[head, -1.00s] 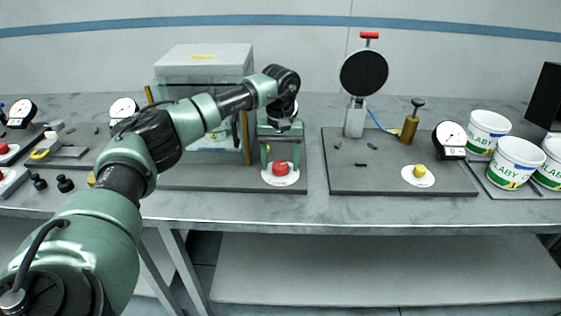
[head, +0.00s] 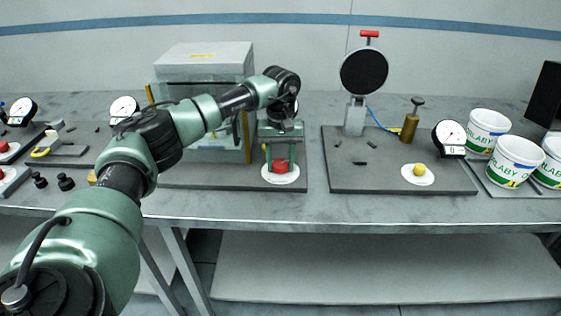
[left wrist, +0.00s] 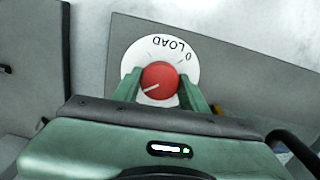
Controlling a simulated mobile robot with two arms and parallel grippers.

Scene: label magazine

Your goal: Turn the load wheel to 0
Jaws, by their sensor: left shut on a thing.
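The load wheel is a red knob (head: 281,168) on a white round dial plate (head: 281,180) at the front of the left-centre base plate. In the left wrist view the knob (left wrist: 160,76) sits between the green fingers of my left gripper (left wrist: 160,85), which is shut on it. The plate (left wrist: 140,57) reads "LOAD" and "0", upside down in this view, with the 0 at the upper right. The knob's white pointer line slants to the lower left, away from the 0. In the head view my left gripper (head: 281,156) points down over the knob. My right gripper is not in view.
A grey-lidded box (head: 203,65) stands behind my left arm. To the right, a base plate (head: 345,180) carries a black disc stand (head: 364,73), a brass cylinder (head: 409,126) and a yellow knob (head: 419,169). White tubs (head: 515,160) stand far right.

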